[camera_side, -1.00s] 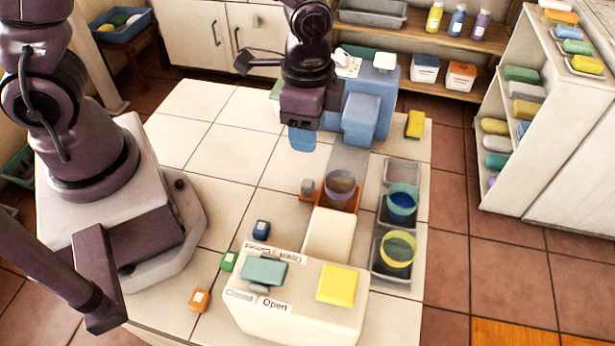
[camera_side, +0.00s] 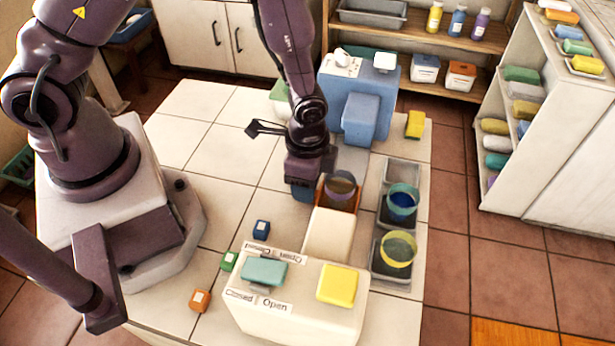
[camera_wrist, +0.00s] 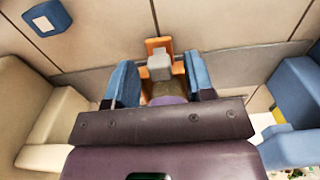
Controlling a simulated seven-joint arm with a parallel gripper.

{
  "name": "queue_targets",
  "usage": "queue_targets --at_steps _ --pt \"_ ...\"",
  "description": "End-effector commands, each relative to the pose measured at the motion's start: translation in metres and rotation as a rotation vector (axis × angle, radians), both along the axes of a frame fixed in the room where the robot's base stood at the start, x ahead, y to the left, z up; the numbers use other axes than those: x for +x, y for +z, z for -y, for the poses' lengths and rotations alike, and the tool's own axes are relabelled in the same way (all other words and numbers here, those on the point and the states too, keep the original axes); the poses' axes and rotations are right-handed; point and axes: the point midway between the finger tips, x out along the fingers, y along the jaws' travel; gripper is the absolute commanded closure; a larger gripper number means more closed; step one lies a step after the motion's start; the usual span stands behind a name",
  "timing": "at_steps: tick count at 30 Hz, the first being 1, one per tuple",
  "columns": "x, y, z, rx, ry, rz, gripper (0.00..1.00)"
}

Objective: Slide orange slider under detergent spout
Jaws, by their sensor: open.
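The orange slider (camera_side: 351,203) sits on a grey track and carries a round cup (camera_side: 340,187). In the wrist view, the orange slider (camera_wrist: 158,44) has a grey knob (camera_wrist: 159,67). My gripper (camera_side: 303,190) is low at the slider's left side, where it hides the knob in the side view. In the wrist view, my gripper (camera_wrist: 160,78) is open, with blue fingers on either side of the knob; contact cannot be told. A blue dispenser (camera_side: 345,90) with a projecting block stands behind the slider. A cream dispenser (camera_side: 328,232) with a projecting block stands in front.
The cream dispenser has a teal block (camera_side: 264,270), a yellow pad (camera_side: 337,285) and Open/Closed labels. Grey trays (camera_side: 403,173) with a blue cup (camera_side: 402,201) and a yellow cup (camera_side: 398,248) lie right of the track. Small blocks lie left.

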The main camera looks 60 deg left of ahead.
Motion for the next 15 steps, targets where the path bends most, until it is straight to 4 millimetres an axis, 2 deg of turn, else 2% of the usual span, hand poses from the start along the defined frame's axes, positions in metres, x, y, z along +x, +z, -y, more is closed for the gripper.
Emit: queue_targets --at_steps 5,11,15 --pt "0.0002 0.0002 0.0001 -0.001 0.000 0.001 0.53" --pt "0.0002 0.0004 0.0001 0.000 0.000 0.000 0.99" --pt "0.0007 0.0005 -0.0004 -0.001 0.001 0.001 1.00"
